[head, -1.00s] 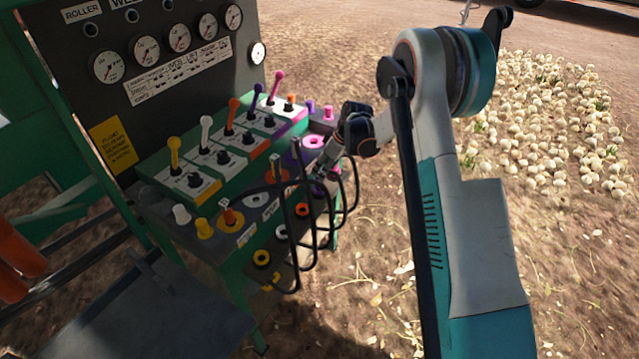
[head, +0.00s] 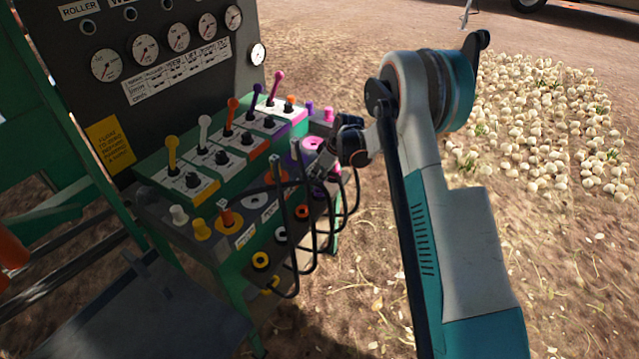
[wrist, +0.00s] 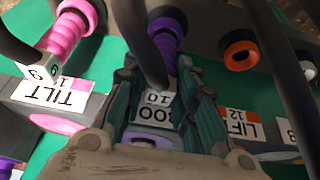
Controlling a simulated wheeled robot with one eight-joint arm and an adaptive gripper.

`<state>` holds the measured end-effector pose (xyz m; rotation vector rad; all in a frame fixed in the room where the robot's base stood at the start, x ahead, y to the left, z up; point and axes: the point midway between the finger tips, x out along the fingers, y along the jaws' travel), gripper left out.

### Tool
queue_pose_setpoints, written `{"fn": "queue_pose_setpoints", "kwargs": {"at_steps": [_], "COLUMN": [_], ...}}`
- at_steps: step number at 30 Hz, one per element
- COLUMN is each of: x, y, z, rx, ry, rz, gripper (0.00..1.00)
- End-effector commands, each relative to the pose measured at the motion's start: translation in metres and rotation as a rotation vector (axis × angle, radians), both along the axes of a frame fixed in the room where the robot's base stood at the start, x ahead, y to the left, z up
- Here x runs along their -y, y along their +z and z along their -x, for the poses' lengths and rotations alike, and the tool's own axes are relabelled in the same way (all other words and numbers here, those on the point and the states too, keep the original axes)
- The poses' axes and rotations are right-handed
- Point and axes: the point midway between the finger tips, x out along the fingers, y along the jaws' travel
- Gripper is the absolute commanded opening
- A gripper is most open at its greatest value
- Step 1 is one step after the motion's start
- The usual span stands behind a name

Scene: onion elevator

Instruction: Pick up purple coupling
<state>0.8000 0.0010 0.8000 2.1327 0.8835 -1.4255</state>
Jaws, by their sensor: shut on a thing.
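The purple coupling (wrist: 166,38) shows at the top middle of the wrist view. It is ribbed, and its far end meets a grey panel face; I cannot tell how deep it sits. A black hose and a white "BOO… 10" tag (wrist: 158,100) are at its near end. My gripper (wrist: 163,84) has one teal-grey finger on each side and is shut on the coupling's hose end. In the head view my gripper (head: 326,160) is at the right end of the green console, among black hoses, and the held coupling cannot be made out.
A pink coupling (wrist: 70,32) with a "TILT" tag is to the left, and an orange-ringed socket (wrist: 240,54) to the right. Black hoses (head: 318,225) loop close by. Upright levers (head: 232,110) stand on the console (head: 150,165). Open ground lies right of it.

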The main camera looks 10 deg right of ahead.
Motion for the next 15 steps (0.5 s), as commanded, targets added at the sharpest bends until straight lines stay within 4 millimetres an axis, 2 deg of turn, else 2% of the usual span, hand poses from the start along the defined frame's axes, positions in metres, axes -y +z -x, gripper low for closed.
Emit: {"fn": "queue_pose_setpoints", "kwargs": {"at_steps": [8, 15], "x": [0.0, 0.0], "y": [0.002, 0.023], "z": [0.0, 0.0], "rx": [0.0, 0.0], "ry": [0.0, 0.0], "rz": [0.0, 0.0], "gripper": [0.0, 0.0]}}
